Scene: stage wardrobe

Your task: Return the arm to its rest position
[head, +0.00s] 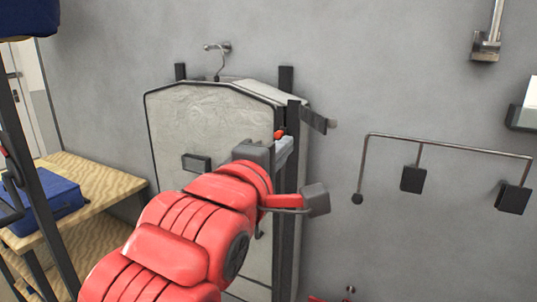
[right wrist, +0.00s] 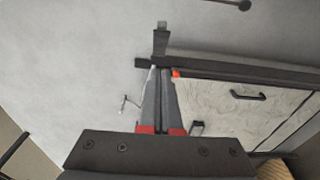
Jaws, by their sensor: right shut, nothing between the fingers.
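My right arm (head: 175,240) is red and reaches up from the bottom of the head view in front of a pale cabinet-like case. My right gripper (head: 284,146) is at the case's right front edge, by a dark upright post. In the right wrist view the same gripper (right wrist: 161,72) has its two grey fingers together, with nothing between them. The fingertips appear close to the case's corner; I cannot tell whether they touch it. My left gripper is out of view.
The pale case (head: 205,120) stands against the grey wall and shows in the right wrist view (right wrist: 225,100). A wall rail (head: 450,146) with dark blocks is at right. A wooden table (head: 95,180) with a blue case (head: 50,200) is at left.

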